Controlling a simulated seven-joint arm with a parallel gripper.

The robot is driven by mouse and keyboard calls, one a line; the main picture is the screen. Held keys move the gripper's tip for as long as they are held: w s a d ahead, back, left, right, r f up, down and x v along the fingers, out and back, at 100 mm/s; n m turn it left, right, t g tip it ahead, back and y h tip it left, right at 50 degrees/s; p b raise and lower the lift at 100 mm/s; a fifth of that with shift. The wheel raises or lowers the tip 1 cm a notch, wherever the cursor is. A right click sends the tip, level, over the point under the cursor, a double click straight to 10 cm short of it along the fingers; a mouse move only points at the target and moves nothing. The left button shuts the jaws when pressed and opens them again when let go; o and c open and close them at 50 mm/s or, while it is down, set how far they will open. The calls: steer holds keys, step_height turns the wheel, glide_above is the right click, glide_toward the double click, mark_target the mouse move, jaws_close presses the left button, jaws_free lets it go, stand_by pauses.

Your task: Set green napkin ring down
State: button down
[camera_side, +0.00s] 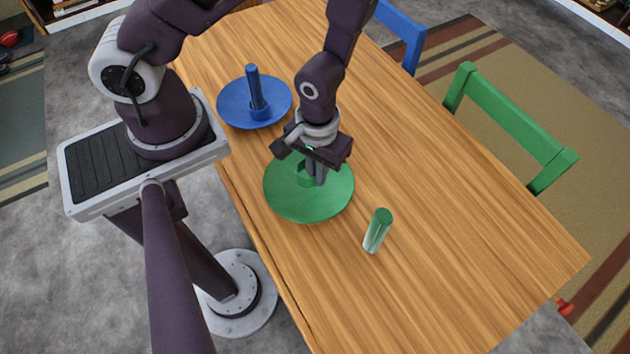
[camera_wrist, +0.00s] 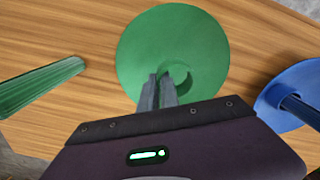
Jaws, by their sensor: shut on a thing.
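The green napkin ring (camera_side: 305,173) is at my gripper's fingertips, over the middle of a green plate (camera_side: 287,205). My gripper (camera_side: 314,178) points down and is shut on the ring. In the wrist view the fingers (camera_wrist: 163,85) grip one side of the ring (camera_wrist: 181,76), which appears above or on the green plate (camera_wrist: 135,70). I cannot tell whether the ring touches the plate. The fingers hide part of the ring.
A blue plate (camera_side: 232,103) with a blue ring and an upright blue rod (camera_side: 254,85) stands to the upper left. The table (camera_side: 450,230) is clear at the right. Blue and green chairs (camera_side: 515,125) line the far edge.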

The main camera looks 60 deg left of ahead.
step_height(320, 180, down, 4)
steer(key=shift+f, duration=0.1)
steer(key=c, duration=1.6)
jaws_free()
steer(key=w+a+r+m+t+y, duration=0.1)
steer(key=a+r+t, duration=0.15)
steer(key=r, duration=1.05)
steer(key=w+a+r+m+t, duration=0.1)
steer(key=w+a+r, duration=0.15)
steer(key=r, duration=0.95)
steer(key=s+a+r+m+t+h, duration=0.1)
steer(key=s+r+m+t, duration=0.1)
steer(key=s+r, duration=0.8)
steer(key=shift+a+r+m, duration=0.15)
steer(key=shift+r+m, duration=0.55)
steer(key=shift+r, duration=0.25)
